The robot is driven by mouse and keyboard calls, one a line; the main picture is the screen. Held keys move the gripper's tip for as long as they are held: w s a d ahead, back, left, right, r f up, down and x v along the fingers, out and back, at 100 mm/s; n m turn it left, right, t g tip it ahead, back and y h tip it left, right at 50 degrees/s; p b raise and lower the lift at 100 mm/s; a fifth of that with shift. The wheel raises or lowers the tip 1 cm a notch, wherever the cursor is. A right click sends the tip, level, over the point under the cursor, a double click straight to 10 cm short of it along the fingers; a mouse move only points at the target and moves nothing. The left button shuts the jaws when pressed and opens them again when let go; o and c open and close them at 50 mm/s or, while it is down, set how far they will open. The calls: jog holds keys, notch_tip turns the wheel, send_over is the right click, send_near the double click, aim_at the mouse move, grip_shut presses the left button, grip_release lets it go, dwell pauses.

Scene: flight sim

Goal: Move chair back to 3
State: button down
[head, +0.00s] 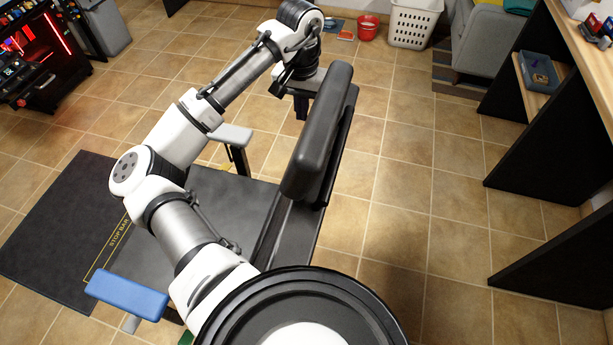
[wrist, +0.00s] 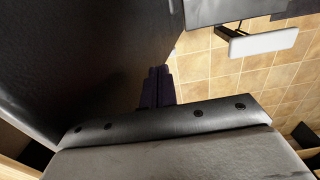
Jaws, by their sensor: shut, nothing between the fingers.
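The chair back (head: 318,135) is a long black padded panel near the middle of the head view, tilted in the picture. My arm reaches along its left side to its far end. My gripper (head: 301,108) is at that far end, partly hidden by my wrist and close beside the chair back. In the wrist view my gripper (wrist: 157,84) shows as dark fingers together, with nothing between them. A large black surface (wrist: 75,55), apparently the chair back, fills the left of that view. Whether the fingers touch it I cannot tell. No number 3 or position marking is legible.
A whitish armrest (head: 232,135) and a blue pad (head: 127,293) stand beside the seat, over a dark mat (head: 50,235). A dark desk (head: 560,160) is at right. A red bucket (head: 368,28) and white basket (head: 414,22) stand behind. Tiled floor right of the chair is clear.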

jog(key=shift+s+d+f+p, duration=0.65)
jog(key=shift+s+d, duration=0.3)
jog(key=shift+d, duration=1.8)
jog(key=w+a+r+p, duration=0.2)
jog(key=a+r, duration=0.1)
jog(key=a, duration=0.3)
jog(key=shift+a+p, duration=0.35)
